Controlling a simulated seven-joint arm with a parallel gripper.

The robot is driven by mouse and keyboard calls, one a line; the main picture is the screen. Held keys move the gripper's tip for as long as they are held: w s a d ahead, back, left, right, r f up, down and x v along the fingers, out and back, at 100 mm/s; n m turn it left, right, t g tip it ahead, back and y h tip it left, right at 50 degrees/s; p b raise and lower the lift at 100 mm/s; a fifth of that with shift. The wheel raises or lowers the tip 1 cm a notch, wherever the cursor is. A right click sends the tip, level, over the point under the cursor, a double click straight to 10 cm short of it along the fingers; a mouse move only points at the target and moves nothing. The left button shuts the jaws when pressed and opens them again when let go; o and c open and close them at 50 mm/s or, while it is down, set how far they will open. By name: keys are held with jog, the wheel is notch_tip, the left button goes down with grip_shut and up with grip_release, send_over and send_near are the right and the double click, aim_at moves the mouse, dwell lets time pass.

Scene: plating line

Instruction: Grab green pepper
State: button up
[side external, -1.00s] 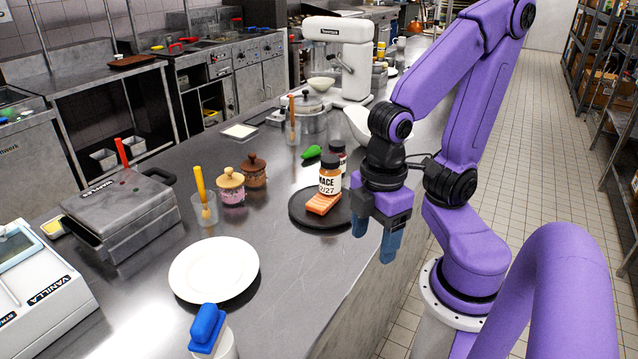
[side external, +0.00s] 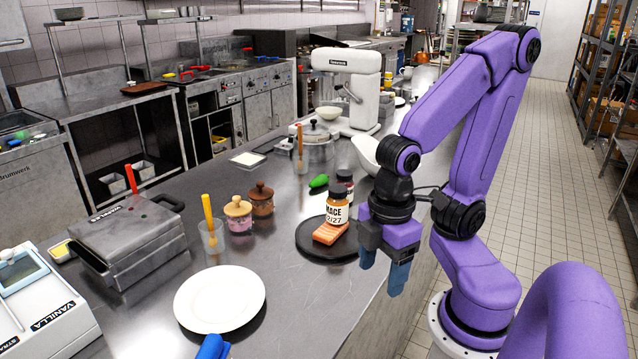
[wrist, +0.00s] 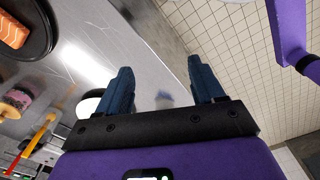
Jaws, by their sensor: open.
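The green pepper (side external: 319,181) lies on the steel counter in the side view, behind the black plate and left of a dark-lidded jar. It does not show in the wrist view. My gripper (side external: 384,276) points down at the counter's right edge, in front of and to the right of the black plate, well apart from the pepper. In the wrist view my gripper (wrist: 161,84) has its two blue fingers spread with nothing between them.
A dark-lidded jar (side external: 345,178) and a white bowl (side external: 364,152) stand near the pepper. A pot (side external: 317,147) stands behind it. A white plate (side external: 219,299) lies in front.

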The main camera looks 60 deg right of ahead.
jog(key=shift+o, duration=1)
